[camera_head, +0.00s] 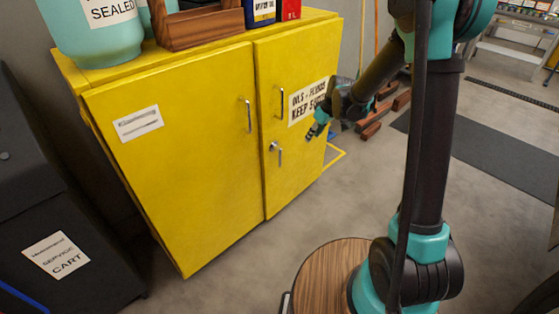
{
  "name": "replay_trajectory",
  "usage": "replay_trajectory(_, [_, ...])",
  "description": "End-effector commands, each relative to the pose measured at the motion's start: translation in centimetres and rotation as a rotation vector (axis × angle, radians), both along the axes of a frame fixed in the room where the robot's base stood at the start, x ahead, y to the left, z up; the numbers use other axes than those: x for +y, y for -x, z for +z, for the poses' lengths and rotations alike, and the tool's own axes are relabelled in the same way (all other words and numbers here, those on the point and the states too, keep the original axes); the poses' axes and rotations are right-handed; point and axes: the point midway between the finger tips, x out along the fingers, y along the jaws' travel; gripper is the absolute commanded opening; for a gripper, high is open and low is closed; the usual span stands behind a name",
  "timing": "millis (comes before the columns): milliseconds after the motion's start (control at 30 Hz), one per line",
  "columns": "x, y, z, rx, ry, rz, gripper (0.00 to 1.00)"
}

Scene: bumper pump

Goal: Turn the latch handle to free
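A yellow cabinet (190,180) with two doors stands left of the middle; both doors look closed. The latch handle (278,152), a small silver lever on a round plate, sits on the right door near the centre seam, and its lever hangs downward. My gripper (312,134) is in front of the right door, to the right of the latch handle and apart from it. It is small and dark with teal parts, and I cannot tell whether its fingers are open. It hides part of the door's sign.
Silver pull handles (248,115) are above the latch. A wooden caddy (195,25), a teal container (95,35) and cans stand on top. A dark service cart (45,200) is at the left. Bricks (370,130) lie behind my arm.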

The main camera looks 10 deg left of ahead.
Motion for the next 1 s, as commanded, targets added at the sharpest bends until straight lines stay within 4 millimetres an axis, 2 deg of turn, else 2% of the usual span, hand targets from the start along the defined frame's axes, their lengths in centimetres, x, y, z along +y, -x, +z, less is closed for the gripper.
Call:
replay_trajectory(33, [1.8,-1.2,-1.1,-0.002,-0.004,0.048,0.35])
replay_trajectory(100, [3.8,-2.3,-2.4,-0.006,-0.006,0.109,0.35])
replay_trajectory(300, [7.8,-4.2,-5.2,-0.015,-0.016,0.23,0.35])
replay_trajectory(633, [9.5,-4.9,-7.4,-0.018,-0.02,0.267,0.35])
replay_trajectory(1000, [11.7,-5.8,-13.2,-0.019,-0.019,0.265,0.35])
